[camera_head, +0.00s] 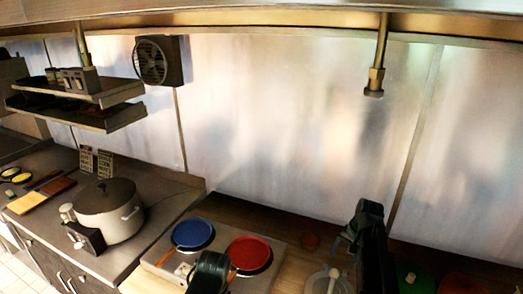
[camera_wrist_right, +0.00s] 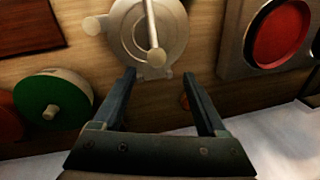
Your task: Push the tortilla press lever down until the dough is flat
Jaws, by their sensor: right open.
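The tortilla press (camera_head: 320,284) is a round grey metal plate at the bottom of the head view, cut by the lower edge. Its lever (camera_head: 334,274) has a pale tip. In the right wrist view the press (camera_wrist_right: 125,22) is at the top centre, with the lever (camera_wrist_right: 153,28) lying across it. I see no dough. My right gripper (camera_wrist_right: 159,77) is open and empty, its fingertips close to the near edge of the press. In the head view the right gripper (camera_head: 366,214) is right of the press. My left gripper (camera_head: 209,271) shows as a dark shape in front of the pans; its jaws are unclear.
A blue pan (camera_head: 192,233) and a red pan (camera_head: 249,253) sit on a cooktop left of the press. A green round lid (camera_wrist_right: 50,102) with a knob lies on the wooden counter. A large pot (camera_head: 106,211) stands further left. A metal wall backs the counter.

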